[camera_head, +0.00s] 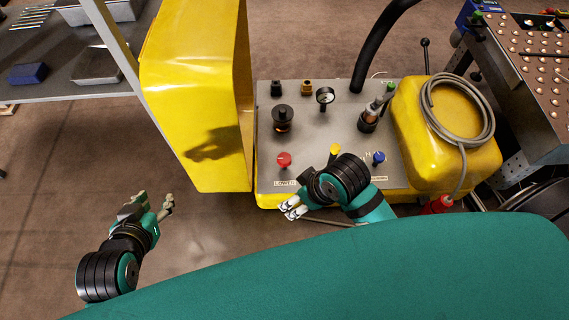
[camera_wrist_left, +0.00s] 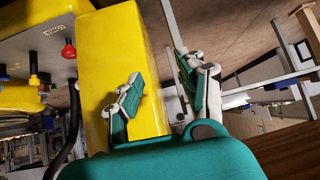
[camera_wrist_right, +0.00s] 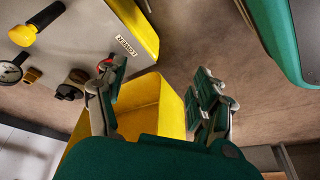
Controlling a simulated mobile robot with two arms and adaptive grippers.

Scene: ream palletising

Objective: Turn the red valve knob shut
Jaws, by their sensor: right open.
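The red valve knob (camera_head: 284,160) stands on the grey control panel (camera_head: 300,115), above a label reading LOWER. It also shows in the left wrist view (camera_wrist_left: 68,49). In the right wrist view a bit of red (camera_wrist_right: 105,66) shows behind one finger, mostly hidden. My right gripper (camera_head: 291,207) is open and empty at the panel's front edge, a little in front of the knob and apart from it in the head view.
A tall yellow housing (camera_head: 190,100) borders the panel's left side. A yellow knob (camera_head: 335,149) and blue knob (camera_head: 378,158) stand right of the red one. A gauge (camera_head: 325,96) and black fittings stand behind. A coiled cable (camera_head: 457,112) lies on a yellow cover. Floor at left is clear.

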